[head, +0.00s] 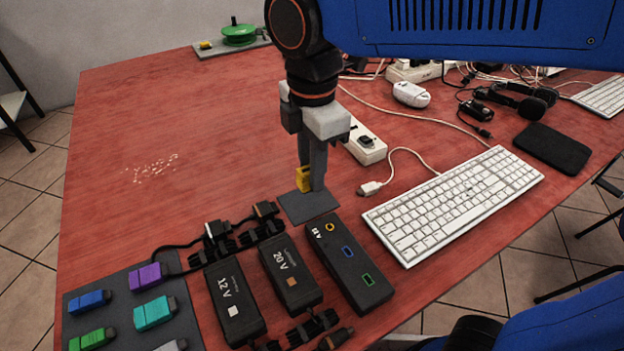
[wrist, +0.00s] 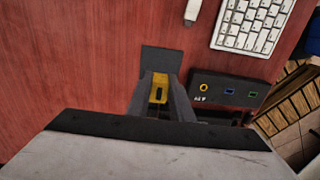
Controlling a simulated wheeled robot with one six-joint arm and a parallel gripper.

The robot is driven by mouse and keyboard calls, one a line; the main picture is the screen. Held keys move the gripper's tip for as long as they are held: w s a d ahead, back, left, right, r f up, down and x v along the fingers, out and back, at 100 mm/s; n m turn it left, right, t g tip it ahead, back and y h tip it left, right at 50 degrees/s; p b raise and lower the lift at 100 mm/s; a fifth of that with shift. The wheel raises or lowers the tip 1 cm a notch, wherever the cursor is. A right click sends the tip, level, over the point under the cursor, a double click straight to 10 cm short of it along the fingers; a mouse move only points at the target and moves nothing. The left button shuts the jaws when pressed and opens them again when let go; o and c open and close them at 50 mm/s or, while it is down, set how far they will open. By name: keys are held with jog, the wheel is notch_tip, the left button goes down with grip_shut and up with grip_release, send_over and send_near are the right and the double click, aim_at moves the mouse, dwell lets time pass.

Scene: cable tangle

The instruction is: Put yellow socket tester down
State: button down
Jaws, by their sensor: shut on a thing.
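The yellow socket tester (head: 303,179) is held between the fingers of my gripper (head: 311,182). In the wrist view the tester (wrist: 159,88) shows as a yellow block with a dark slot, between the two grey fingers of my gripper (wrist: 160,92). A small dark grey square mat (head: 310,207) lies directly below the fingertips; its far part also shows in the wrist view (wrist: 160,58). The tester is at or just above the mat; I cannot tell whether it touches.
A black box with coloured outlines (head: 348,264) lies close to the mat. Black 12 V (head: 233,299) and 20 V (head: 290,273) adapters lie nearer. A white keyboard (head: 455,203) and power strip (head: 366,145) are to the right. The table's left side (head: 170,130) is mostly clear.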

jog(key=shift+f, duration=1.5)
jog(key=shift+f, duration=0.1)
jog(key=c, duration=1.6)
grip_release()
jog(key=shift+o, duration=0.2)
notch_tip(320, 180, up, 12)
jog(key=shift+r, duration=0.15)
